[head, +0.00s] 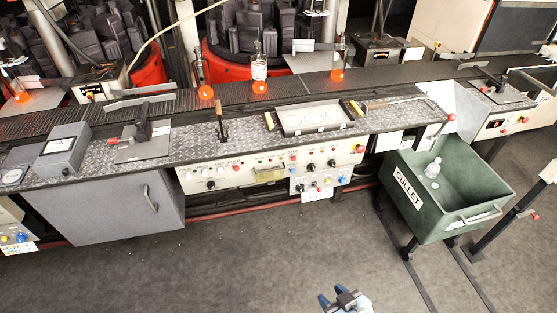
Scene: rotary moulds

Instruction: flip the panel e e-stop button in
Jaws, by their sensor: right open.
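Control panels line the front of the long bench. The middle panel (232,172) carries knobs, small lamps and switches. A red button (359,148), which looks like an e-stop, sits at its right end. A smaller panel (318,182) with black knobs and a blue knob hangs below it. Panel letters are too small to read, so I cannot tell which is panel e. My right gripper (342,298) is open and empty at the bottom edge, over the floor and well short of the panels. My left gripper is out of view.
A green cullet cart (447,233) holding clear glass stands right of the panels. A grey cabinet (128,212) is at left. Glowing-bottomed bottles (260,70) stand on the conveyor (300,88) behind the bench. A tray (313,130) lies on the bench. Floor in front is clear.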

